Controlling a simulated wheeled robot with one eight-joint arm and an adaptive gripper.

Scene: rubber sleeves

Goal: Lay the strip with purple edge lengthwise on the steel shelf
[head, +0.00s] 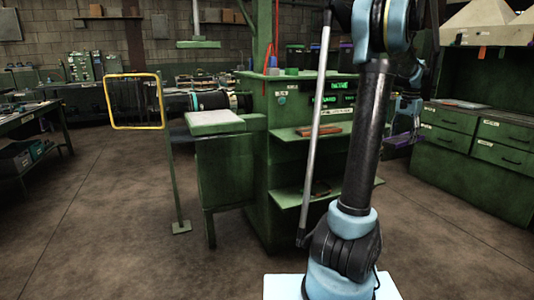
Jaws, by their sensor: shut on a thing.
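My gripper (403,130) is small and partly hidden, to the right of my upright dark arm. It is shut on the strip with purple edge (404,141), of which a short purple and dark piece shows; my arm may hide its left part. Two shelves jut from the front of the green cabinet to the left of my arm. The upper shelf (288,135) bears a reddish-brown strip (325,131). The lower shelf (290,198) bears a small dark thing (320,188). I cannot tell which one is the steel shelf. The held strip is apart from both visible shelf surfaces.
A green stand with a pale top (214,118) adjoins the cabinet (270,205) on the left. A green drawer bench (475,150) stands at right. The floor (110,230) at front left is clear.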

